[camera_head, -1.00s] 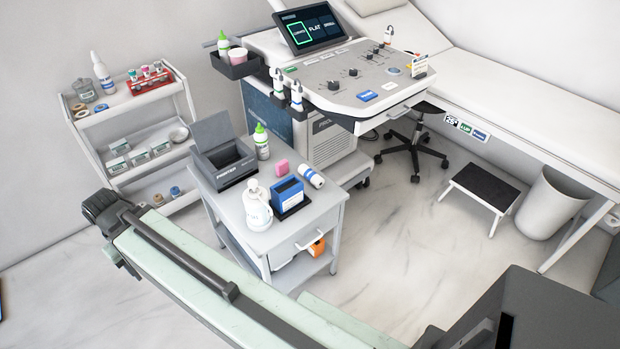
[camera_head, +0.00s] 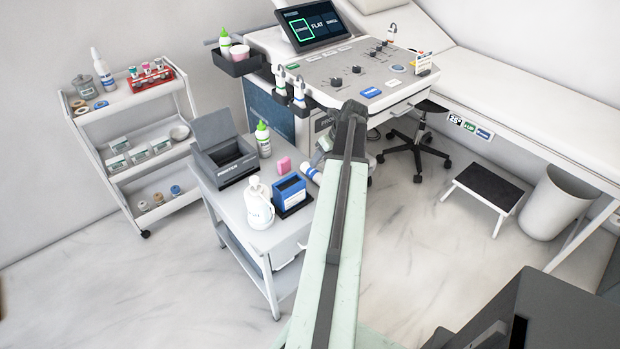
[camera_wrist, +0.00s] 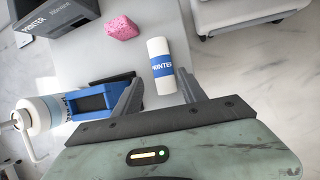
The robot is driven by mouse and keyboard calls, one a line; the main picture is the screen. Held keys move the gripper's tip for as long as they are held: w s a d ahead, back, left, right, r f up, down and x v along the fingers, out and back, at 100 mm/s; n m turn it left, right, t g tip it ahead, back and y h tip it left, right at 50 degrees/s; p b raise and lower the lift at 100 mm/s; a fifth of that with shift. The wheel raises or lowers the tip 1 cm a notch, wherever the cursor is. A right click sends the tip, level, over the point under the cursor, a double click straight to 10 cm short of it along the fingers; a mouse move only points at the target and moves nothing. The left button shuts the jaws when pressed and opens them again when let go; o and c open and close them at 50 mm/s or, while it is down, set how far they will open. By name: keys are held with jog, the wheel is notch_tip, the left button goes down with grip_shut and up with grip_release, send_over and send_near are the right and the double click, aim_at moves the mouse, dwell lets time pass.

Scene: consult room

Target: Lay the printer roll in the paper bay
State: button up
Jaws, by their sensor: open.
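The printer roll (camera_head: 308,171) is a white cylinder with a blue label, lying on the small white cart's top, partly hidden by my arm in the head view. In the wrist view the roll (camera_wrist: 158,60) lies ahead of my gripper (camera_wrist: 159,80), roughly between its fingers. My gripper is open and empty; whether a finger touches the roll I cannot tell. The printer (camera_head: 236,172), a dark grey box with its lid raised, stands at the cart's back left. Its paper bay (camera_head: 222,155) faces up. The printer's corner also shows in the wrist view (camera_wrist: 58,18).
On the cart, a pink sponge (camera_head: 283,164), a blue box holder (camera_head: 291,190), a white pump bottle (camera_head: 258,205) and a green-capped bottle (camera_head: 263,140) stand close to the roll and printer. The ultrasound console (camera_head: 365,80) is behind; a shelf trolley (camera_head: 130,110) stands left.

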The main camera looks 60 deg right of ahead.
aim_at(314, 170)
jog(key=shift+w+f, duration=0.2)
jog(key=b+x, duration=0.7)
jog(key=shift+d+f, duration=0.1)
jog(key=shift+f, duration=0.25)
jog(key=shift+r, duration=0.2)
grip_shut()
